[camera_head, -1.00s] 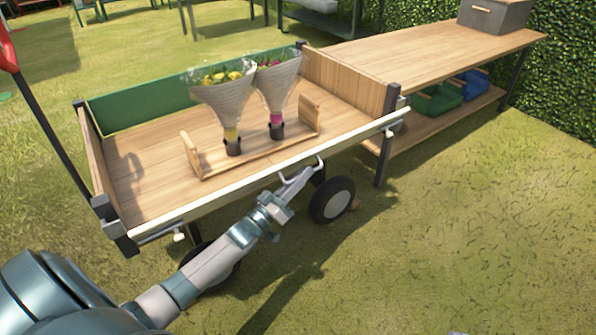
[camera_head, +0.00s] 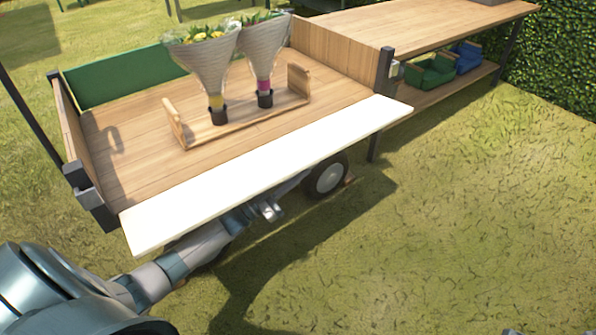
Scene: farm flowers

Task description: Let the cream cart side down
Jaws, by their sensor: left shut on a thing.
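The cream cart side (camera_head: 270,178) is a long pale board along the near edge of the wooden cart (camera_head: 130,165). It leans outward, with its broad pale face showing from above. My left gripper (camera_head: 290,185) reaches in from the lower left, under the board's outer edge. It is shut on the side's handle, but its fingertips and the handle are mostly hidden by the board.
On the cart bed, a wooden carrier (camera_head: 185,140) holds two wrapped bouquets (camera_head: 208,70) upright. A cart wheel (camera_head: 328,177) is just beyond my gripper. A wooden table (camera_head: 425,35) with green (camera_head: 430,72) and blue crates (camera_head: 466,58) stands behind. Grass at the right is clear.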

